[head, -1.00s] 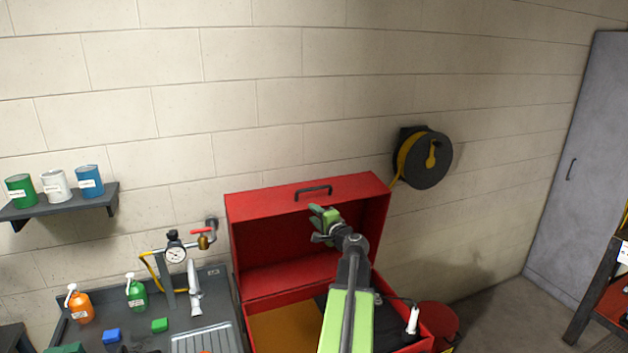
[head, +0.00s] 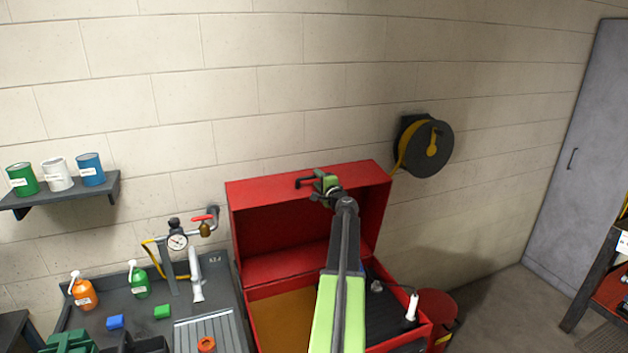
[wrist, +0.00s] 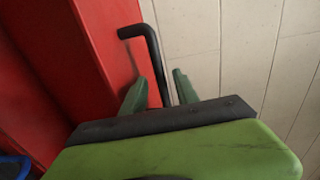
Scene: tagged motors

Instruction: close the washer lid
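The red washer (head: 255,318) stands against the wall with its red lid (head: 262,190) raised. A black bar handle (head: 304,182) is on the lid's front panel. My gripper (head: 322,182) is at the handle, covering its right part in the head view. In the wrist view, the handle (wrist: 152,50) runs down between the two green fingers of my gripper (wrist: 160,85). The fingers are apart, with gaps visible beside the bar. Contact is not clear.
A sink bench (head: 225,283) with a tap, gauge, bottles and small blocks stands left of the washer. A white spray nozzle (head: 411,308) stands at the washer's right edge. A red drum (head: 437,305) is at right. A hose reel (head: 424,150) hangs on the wall.

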